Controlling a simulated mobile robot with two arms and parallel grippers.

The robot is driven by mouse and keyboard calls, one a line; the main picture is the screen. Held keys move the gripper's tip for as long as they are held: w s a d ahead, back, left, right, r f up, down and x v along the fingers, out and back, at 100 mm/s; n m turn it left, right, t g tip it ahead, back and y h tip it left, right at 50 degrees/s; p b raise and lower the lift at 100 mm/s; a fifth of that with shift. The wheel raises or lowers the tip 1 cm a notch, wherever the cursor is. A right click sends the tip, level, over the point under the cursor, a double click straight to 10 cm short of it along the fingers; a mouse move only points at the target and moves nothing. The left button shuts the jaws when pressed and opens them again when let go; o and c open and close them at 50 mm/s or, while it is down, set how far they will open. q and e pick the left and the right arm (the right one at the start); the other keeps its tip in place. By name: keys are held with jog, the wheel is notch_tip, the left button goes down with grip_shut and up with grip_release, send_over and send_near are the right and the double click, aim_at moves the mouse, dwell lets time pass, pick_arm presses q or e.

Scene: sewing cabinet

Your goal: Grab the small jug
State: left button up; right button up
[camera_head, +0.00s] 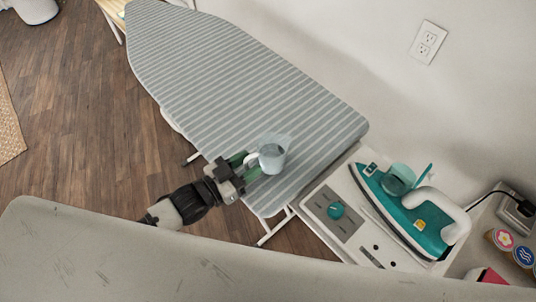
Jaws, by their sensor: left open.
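The small jug (274,156) is clear with a pale handle and stands near the right end of the striped ironing board (215,65). Its handle points left, toward my left gripper (248,166). The left gripper is open, with green-padded fingers at the handle side of the jug. I cannot tell whether the fingers touch the handle or lie around it. My right gripper is not in view.
A teal and white iron (408,215) rests on a white steam station (340,212) to the right of the board. Small round tins (501,239) and a wall outlet (428,43) are at the right. A pale surface (120,255) fills the foreground. The board's far part is clear.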

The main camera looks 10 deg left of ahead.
aim_at(247, 160)
pick_arm(q)
jog(key=shift+c, duration=0.4)
grip_shut()
jog(key=shift+r, duration=0.2)
jog(key=shift+r, duration=0.7)
jog(key=shift+s+d+r, duration=0.1)
jog(key=shift+r, duration=0.55)
jog(key=shift+s+d+r, duration=0.1)
jog(key=shift+r, duration=0.5)
jog(key=s+d+r+b, duration=0.1)
jog(key=s+d+r, duration=0.4)
jog(key=d, duration=0.4)
jog(key=shift+s+d+r+b, duration=0.3)
jog(key=shift+s+r, duration=0.1)
jog(key=shift+r, duration=0.5)
